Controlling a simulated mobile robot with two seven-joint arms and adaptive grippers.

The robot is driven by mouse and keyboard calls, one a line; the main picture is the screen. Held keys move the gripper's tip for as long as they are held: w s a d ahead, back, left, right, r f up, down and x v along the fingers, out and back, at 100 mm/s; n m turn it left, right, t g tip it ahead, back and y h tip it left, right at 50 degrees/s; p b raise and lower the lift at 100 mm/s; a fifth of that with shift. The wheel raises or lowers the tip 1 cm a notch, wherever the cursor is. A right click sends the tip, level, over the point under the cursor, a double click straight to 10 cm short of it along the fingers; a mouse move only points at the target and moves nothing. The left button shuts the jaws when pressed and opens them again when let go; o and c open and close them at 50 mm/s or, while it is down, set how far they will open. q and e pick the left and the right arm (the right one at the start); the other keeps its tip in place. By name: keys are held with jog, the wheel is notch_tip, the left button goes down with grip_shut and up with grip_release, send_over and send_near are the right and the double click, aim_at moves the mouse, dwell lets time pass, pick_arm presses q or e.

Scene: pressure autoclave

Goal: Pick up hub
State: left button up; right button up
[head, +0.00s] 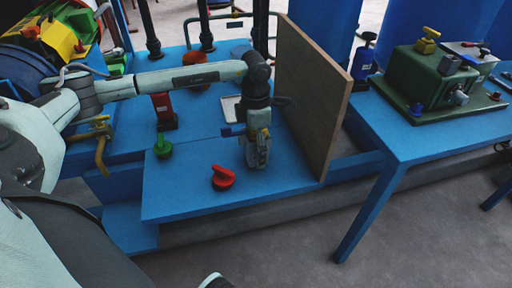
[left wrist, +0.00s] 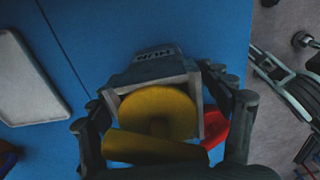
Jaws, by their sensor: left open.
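The thing that I take for the hub is a grey block (left wrist: 150,68) with dark lettering on its top edge. A yellow disc (left wrist: 158,110) and a yellow cylinder (left wrist: 150,148) show at its near side. My left gripper (left wrist: 165,105) is open, with one finger on each side of the block; I cannot tell whether they touch it. In the head view my left gripper (head: 258,162) points down over the front blue tabletop, and the block is mostly hidden by the gripper there.
A red knob (head: 223,177) lies close left of the gripper, with a green knob (head: 163,147) farther left. A tall brown board (head: 309,95) stands just to the right. A white tray (left wrist: 30,75) lies nearby. A green machine (head: 432,82) stands on the right table.

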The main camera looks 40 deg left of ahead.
pick_arm(q)
jog(key=shift+c, duration=0.2)
jog(key=c, duration=1.6)
jog(key=shift+r, duration=0.1)
